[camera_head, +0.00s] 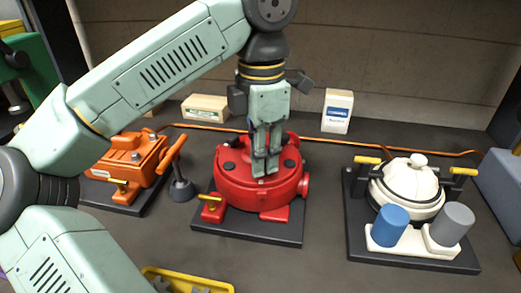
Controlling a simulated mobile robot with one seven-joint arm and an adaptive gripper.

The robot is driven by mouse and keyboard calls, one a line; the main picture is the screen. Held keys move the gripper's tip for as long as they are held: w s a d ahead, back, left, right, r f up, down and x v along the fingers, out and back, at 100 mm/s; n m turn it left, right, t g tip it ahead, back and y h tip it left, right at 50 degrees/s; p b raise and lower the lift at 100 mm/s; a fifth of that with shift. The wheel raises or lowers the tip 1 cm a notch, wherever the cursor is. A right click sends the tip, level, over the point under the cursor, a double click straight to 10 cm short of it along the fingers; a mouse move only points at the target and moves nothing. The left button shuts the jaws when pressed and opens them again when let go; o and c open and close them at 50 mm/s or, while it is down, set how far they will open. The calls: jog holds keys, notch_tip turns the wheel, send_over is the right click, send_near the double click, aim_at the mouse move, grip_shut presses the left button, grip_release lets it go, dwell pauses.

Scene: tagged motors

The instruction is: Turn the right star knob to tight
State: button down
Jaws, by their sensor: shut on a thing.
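The red round motor (238,189) sits on a dark base plate in the middle of the table. My gripper (265,168) points straight down at the top of this motor, a little right of its middle. Its fingers are shut on what seems to be a star knob there; the fingers hide nearly all of it, so its shape and turn angle cannot be told. A dark round part (229,167) shows on the motor's top left of the fingers, and another (289,163) right of them. No tight mark can be read.
An orange motor (137,160) stands at left and a white-topped motor (405,208) with blue and grey cylinders at right. Two small boxes (338,110) (205,108) and an orange cable lie behind. A yellow bin (190,281) is at the front edge.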

jog(key=m, duration=0.2)
jog(key=m+p, duration=0.1)
jog(key=m, duration=0.4)
jog(key=shift+w+r, duration=0.1)
jog(key=shift+r, duration=0.15)
jog(key=m+p, duration=0.1)
jog(key=m, duration=0.5)
jog(key=shift+m, duration=0.4)
jog(key=m+p, duration=0.1)
jog(key=m, duration=0.6)
jog(key=m+p, duration=0.1)
jog(key=m, duration=0.5)
jog(key=shift+f+m, duration=0.1)
jog(key=shift+m, duration=0.3)
jog(key=c, duration=1.4)
grip_release()
jog(key=shift+o, duration=0.2)
notch_tip(320, 180, up, 12)
